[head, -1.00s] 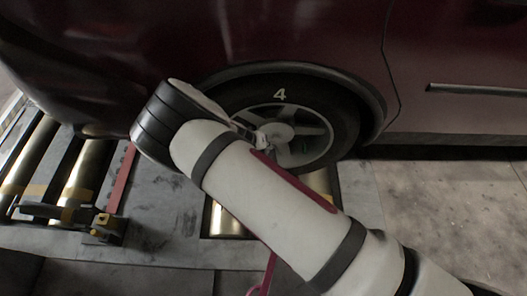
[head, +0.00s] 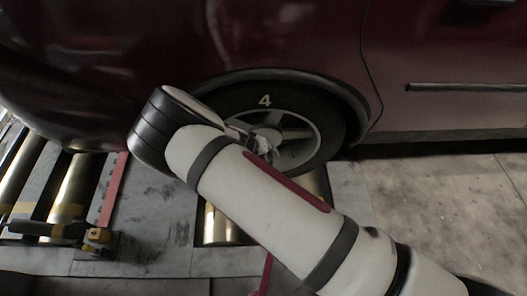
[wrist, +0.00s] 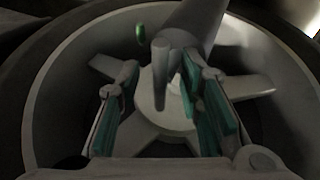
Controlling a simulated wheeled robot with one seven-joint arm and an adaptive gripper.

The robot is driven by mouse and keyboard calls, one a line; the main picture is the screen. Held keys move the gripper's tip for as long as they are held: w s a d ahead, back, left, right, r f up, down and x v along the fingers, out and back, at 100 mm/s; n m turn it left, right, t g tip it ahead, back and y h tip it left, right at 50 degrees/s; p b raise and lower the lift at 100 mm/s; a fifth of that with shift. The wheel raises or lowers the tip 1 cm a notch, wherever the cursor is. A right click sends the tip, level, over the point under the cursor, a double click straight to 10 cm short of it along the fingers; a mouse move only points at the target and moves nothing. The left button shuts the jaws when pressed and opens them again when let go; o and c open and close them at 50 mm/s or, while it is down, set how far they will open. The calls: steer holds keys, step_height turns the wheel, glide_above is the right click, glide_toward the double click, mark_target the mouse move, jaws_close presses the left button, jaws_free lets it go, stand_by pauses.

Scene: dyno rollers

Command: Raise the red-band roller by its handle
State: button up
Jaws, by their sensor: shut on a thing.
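In the wrist view a grey cylindrical bar (wrist: 203,18) comes in from the top, with a short grey handle-like post (wrist: 161,62) standing between my fingers. My gripper (wrist: 158,75) has teal pads on both sides of this post; the right pad lies closest to it. It is shut on this post, though the exact contact is unclear. In the head view my gripper (head: 262,142) is small, in front of the wheel hub and partly hidden by my arm. No red band shows on the held part.
The car wheel (head: 298,165) marked 4 stands right behind my gripper, under the dark red car (head: 270,40). A brass roller (head: 218,228) lies below it. More brass rollers (head: 72,190), a red strip (head: 112,190) and a yellow-black fixture (head: 97,238) are at left. Floor at right (head: 430,200) is clear.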

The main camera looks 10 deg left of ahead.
steer(key=shift+d, duration=0.6)
steer(key=a+v, duration=0.1)
steer(key=v, duration=1.1)
steer(key=shift+a, duration=0.1)
